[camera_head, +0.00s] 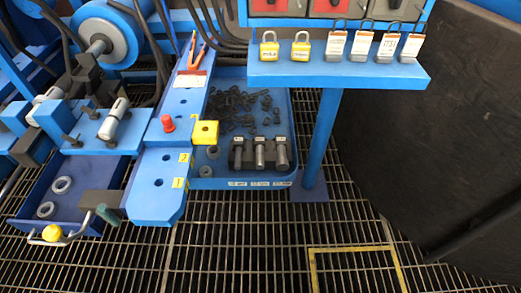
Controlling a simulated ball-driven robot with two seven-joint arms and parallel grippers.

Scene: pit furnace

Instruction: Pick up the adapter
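Nothing in view is clearly marked as the adapter, and I cannot tell which part it is. A dark holder with several upright metal cylinders (259,155) stands at the front of a blue tray (210,183). A yellow block with a hole (205,132) sits at the right edge of a blue bench plate (155,195). A small red knob-like piece (168,123) stands upright on that plate. Neither of my grippers is in view.
Loose dark hardware (235,105) lies in the blue tray. A left tray (75,180) holds rings (62,184). A dark panel (430,120) fills the right. The grating floor (250,245) is open in front.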

